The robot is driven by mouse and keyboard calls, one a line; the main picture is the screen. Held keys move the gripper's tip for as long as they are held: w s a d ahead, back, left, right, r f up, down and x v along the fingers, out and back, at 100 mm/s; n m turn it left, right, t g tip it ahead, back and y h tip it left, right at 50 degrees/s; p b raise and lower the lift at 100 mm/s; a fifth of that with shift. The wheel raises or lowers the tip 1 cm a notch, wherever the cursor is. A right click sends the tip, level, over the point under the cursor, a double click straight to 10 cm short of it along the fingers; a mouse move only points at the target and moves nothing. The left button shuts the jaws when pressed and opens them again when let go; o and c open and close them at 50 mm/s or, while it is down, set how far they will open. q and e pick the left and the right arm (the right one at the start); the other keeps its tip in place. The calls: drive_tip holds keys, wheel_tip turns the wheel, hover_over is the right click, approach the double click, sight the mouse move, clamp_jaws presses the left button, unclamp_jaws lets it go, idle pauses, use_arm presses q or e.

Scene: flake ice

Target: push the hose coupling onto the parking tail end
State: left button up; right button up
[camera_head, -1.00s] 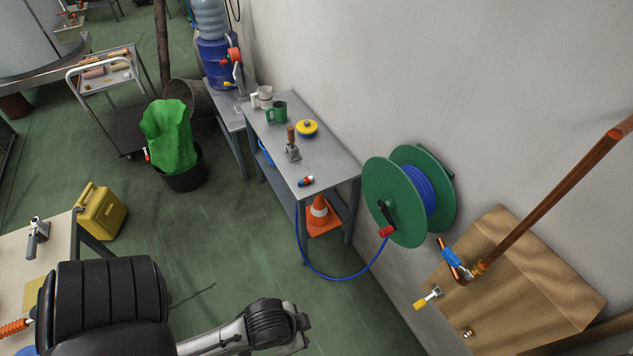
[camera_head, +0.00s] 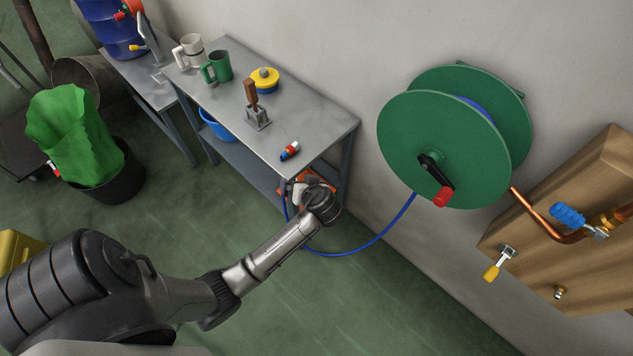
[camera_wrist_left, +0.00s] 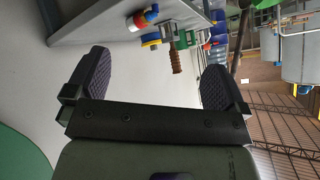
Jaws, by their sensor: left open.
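The hose coupling (camera_head: 290,151), a small red, white and blue piece, lies on the grey table's top near its front right end. It also shows in the left wrist view (camera_wrist_left: 139,21), at the top. My left gripper (camera_head: 299,187) is in front of that table end, apart from the coupling and partly hidden by my wrist. In the left wrist view its two fingers (camera_wrist_left: 157,82) are wide apart with nothing between them. A small brass stub (camera_head: 559,293) sticks out of the wooden board at right; I cannot tell whether it is the parking tail end. My right gripper is not in view.
The blue hose (camera_head: 375,238) loops from the green reel (camera_head: 440,130) towards the table. A yellow-handled valve (camera_head: 497,265) and copper pipe (camera_head: 532,210) are at right.

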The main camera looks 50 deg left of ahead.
use_arm(q)
drive_tip(key=w+a+f+n+g+y+b, duration=0.2)
drive_tip(key=w+a+f+n+y+b, duration=0.15)
drive_tip(key=w+f+b, duration=0.35)
drive_tip(key=n+g+y+b, duration=0.2)
drive_tip(key=n+b, duration=0.3)
drive_tip(key=b, duration=0.4)
approach(292, 150)
drive_tip(key=shift+x, duration=5.5)
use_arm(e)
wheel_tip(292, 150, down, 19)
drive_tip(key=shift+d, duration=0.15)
use_arm(q)
drive_tip(key=shift+a, duration=0.1)
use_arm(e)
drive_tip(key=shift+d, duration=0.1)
